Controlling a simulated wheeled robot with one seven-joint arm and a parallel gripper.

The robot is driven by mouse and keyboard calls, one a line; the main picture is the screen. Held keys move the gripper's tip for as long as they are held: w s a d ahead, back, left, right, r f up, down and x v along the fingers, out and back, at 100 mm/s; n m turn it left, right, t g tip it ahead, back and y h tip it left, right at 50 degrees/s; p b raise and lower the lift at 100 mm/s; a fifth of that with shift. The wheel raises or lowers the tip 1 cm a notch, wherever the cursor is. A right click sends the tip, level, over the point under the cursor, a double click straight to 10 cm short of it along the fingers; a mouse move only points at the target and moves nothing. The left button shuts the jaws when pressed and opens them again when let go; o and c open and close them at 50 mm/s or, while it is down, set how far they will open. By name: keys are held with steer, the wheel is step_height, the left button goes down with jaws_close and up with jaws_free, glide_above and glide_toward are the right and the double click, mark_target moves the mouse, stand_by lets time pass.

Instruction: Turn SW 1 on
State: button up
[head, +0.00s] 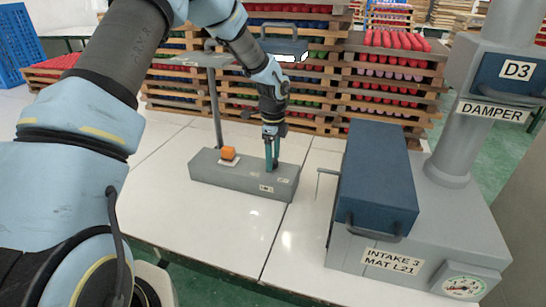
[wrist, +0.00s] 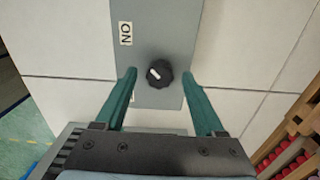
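A long grey switch box (head: 222,180) lies on the white table in the head view. In the wrist view, its top carries a round black knob (wrist: 160,79) with a white pointer mark toward the upper left. A label reading "ON" (wrist: 125,33) sits to the upper left of the knob. No "SW 1" label can be read. My gripper (head: 271,152) points down over the right part of the box. In the wrist view, its teal fingers (wrist: 159,76) are open on either side of the knob, with a gap on both sides. In the head view the gripper hides the knob.
A grey unit marked "INTAKE 3 MAT L21" (head: 350,248) with a blue cover (head: 377,170) stands to the right. Stacked wooden trays (head: 390,80) fill the back.

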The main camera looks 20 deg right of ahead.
step_height(320, 180, up, 11)
steer(key=b, duration=0.2)
steer(key=shift+b, duration=0.35)
steer(key=shift+f, duration=0.1)
stand_by(0.4)
steer(key=s+a+r+n, duration=0.1)
steer(key=a+n, duration=1.1)
steer(key=a, duration=0.8)
steer(key=s+a+n, duration=0.5)
steer(key=a+n, duration=0.2)
steer(key=a, duration=0.1)
steer(key=s+a+n+t, duration=0.1)
steer(key=s+a+n, duration=0.4)
steer(key=a, duration=0.3)
steer(key=shift+a+f+n+t, duration=0.15)
steer(key=shift+a+n+t, duration=0.2)
steer(key=shift+n, duration=0.55)
